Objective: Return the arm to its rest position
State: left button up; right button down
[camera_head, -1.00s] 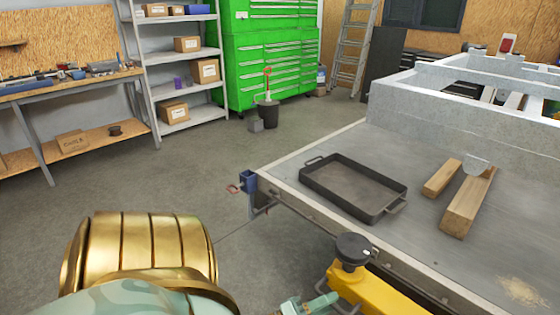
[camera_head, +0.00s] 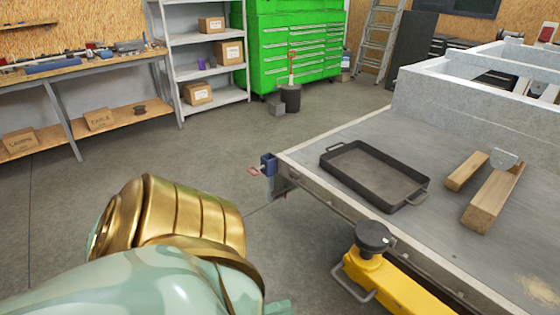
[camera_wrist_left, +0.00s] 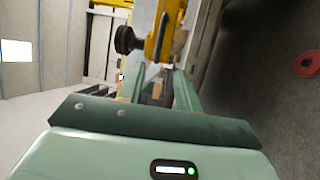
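My left arm shows in the head view as a gold-banded joint and a pale green link at the lower left. Only a small green piece of my left gripper (camera_head: 278,307) shows at the bottom edge; my arm hides most of it. In the left wrist view my left gripper (camera_wrist_left: 158,88) has its two green fingers apart, with nothing visibly held between them. A yellow jack-like part (camera_head: 385,285) with a black knob stands by the trailer's front edge. It also shows beyond the fingers in the left wrist view (camera_wrist_left: 167,28). My right gripper is not in view.
The trailer bed (camera_head: 330,130) holds a black tray (camera_head: 375,170) and two wooden blocks (camera_head: 492,198). A workbench (camera_head: 75,70), grey shelf (camera_head: 205,65) and green cabinet (camera_head: 297,50) stand behind.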

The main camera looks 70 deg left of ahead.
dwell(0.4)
pick_arm(q)
jog(key=s+f+m+g, duration=0.5)
jog(key=f+m, duration=0.1)
jog(key=f, duration=0.3)
jog(key=s+f+m+g+y, duration=0.1)
jog(key=s+f+m+g, duration=0.5)
jog(key=f, duration=0.3)
jog(key=s+f+m+g, duration=0.45)
jog(key=f+m, duration=0.25)
jog(key=f, duration=0.3)
jog(key=s+d+f+m+g+y, duration=0.2)
jog(key=s+d+f+g, duration=0.25)
jog(key=s, duration=0.45)
jog(key=w+d+n+h, duration=0.1)
jog(key=w+d, duration=0.1)
jog(key=d, duration=0.4)
jog(key=shift+w+d+f, duration=0.25)
jog(key=shift+w+f, duration=0.1)
jog(key=shift+w, duration=0.05)
